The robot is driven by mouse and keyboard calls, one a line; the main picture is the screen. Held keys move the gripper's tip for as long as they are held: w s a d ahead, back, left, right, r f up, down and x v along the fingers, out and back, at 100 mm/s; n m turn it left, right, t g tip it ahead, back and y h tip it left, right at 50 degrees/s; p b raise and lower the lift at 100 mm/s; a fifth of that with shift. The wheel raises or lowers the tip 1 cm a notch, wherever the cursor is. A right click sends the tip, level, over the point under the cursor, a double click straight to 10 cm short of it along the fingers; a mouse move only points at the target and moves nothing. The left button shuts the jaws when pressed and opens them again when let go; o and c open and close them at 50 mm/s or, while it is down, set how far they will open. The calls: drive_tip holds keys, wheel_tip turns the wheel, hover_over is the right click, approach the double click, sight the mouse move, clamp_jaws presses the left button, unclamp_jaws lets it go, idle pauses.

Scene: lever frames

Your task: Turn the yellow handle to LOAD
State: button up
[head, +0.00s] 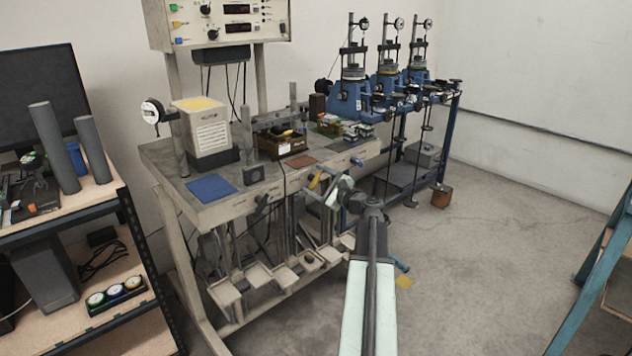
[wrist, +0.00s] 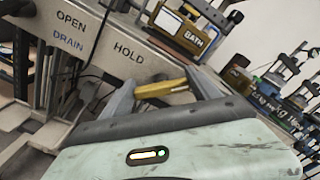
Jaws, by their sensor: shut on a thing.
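The yellow handle (head: 315,180) is at the front edge of the grey bench, near its right end. In the wrist view the yellow handle (wrist: 160,88) lies between the two grey fingers of my gripper (wrist: 162,93), which is shut on it. In the head view my gripper (head: 328,190) reaches the handle from the front right. On the bench's front face the words OPEN, DRAIN and HOLD (wrist: 128,55) show to the left of the handle in the wrist view. I cannot see a LOAD label; the fingers and wrist hide part of the face.
The grey bench (head: 165,160) carries a blue mat (head: 211,187), a white box unit (head: 203,130) and small trays. Weight hangers (head: 285,275) hang below its front. Blue testing machines (head: 350,100) stand behind at the right. The floor (head: 480,270) to the right is mostly clear.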

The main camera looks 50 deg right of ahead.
idle(0.3)
drive_tip(key=o, duration=1.4)
drive_tip(key=s, duration=0.7)
drive_tip(key=shift+s+a, duration=0.25)
drive_tip(key=shift+s, duration=0.15)
